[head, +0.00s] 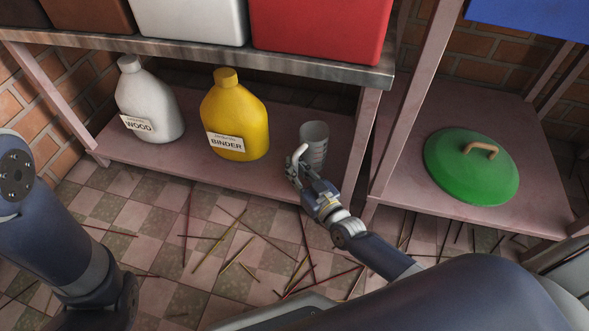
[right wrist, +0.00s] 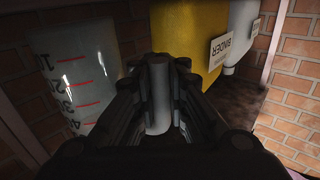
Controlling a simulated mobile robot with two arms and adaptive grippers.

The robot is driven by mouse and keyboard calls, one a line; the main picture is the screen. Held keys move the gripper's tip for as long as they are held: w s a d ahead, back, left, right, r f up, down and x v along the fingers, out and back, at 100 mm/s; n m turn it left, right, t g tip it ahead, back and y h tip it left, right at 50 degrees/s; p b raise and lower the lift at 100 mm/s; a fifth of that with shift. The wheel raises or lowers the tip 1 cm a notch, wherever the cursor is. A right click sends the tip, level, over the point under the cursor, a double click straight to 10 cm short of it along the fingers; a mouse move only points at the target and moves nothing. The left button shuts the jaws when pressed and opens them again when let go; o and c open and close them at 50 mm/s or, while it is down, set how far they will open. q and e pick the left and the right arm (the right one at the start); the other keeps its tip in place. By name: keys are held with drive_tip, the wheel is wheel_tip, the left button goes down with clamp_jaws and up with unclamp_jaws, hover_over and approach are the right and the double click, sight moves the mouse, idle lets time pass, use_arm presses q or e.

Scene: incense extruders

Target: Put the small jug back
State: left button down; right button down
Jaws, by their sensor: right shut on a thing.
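The small jug (head: 314,148) is a grey, see-through measuring jug with a pale handle. It is upright at the right end of the lower shelf, and I cannot tell if its base touches the board. My right gripper (head: 297,170) is at the jug's left front, shut on the handle. In the right wrist view the pale handle (right wrist: 158,108) is between the fingers (right wrist: 160,72). The jug's wall (right wrist: 76,82) with red marks and numbers fills the left of that view. My left arm shows at the left of the head view, but its gripper is out of view.
On the lower shelf (head: 180,160) stand a yellow BINDER bottle (head: 236,112) and a white WOOD bottle (head: 150,100). A red bin (head: 320,28) is on the board above. A green lid (head: 470,165) lies on the right shelf. Thin sticks (head: 240,255) litter the tiled floor.

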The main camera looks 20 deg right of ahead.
wheel_tip(320, 180, down, 2)
drive_tip(key=shift+s+f+b, duration=0.1)
drive_tip(key=shift+f+b, duration=0.1)
drive_tip(key=shift+b, duration=0.6)
drive_tip(key=shift+f, duration=0.1)
drive_tip(key=c, duration=1.6)
unclamp_jaws()
